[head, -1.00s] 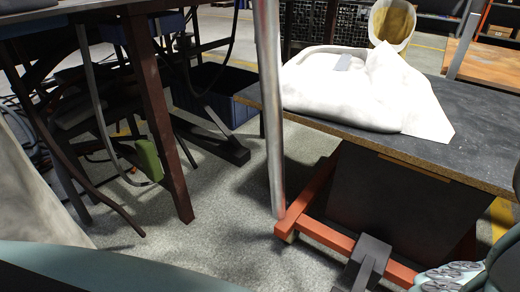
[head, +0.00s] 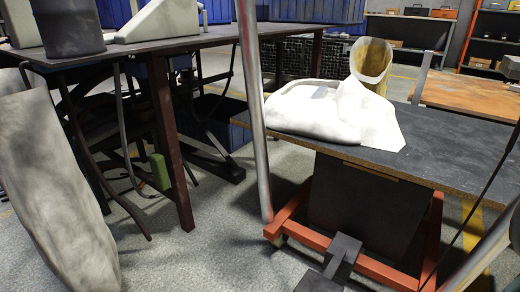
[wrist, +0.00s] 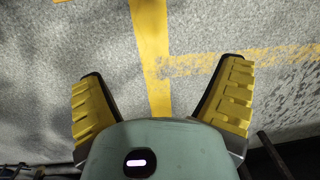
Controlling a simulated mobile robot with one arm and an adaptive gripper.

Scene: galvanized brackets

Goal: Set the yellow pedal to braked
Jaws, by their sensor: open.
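I cannot make out a yellow pedal in either view. In the head view a dark grey, block-like foot piece (head: 343,250) sits at the front of the orange-red cart frame (head: 375,262). Whether it is a pedal, and its setting, I cannot tell. My gripper (wrist: 163,70) shows in the wrist view, with its two yellow ridged fingers spread wide and nothing between them. It points at grey floor with yellow painted lines. The gripper does not show in the head view.
The cart has a dark top (head: 440,148) carrying a white sack (head: 318,112), and a slim metal post (head: 254,120) stands at its left. A dark brown table (head: 165,45) with hanging hoses is at left. Speckled floor (head: 215,225) lies open between them.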

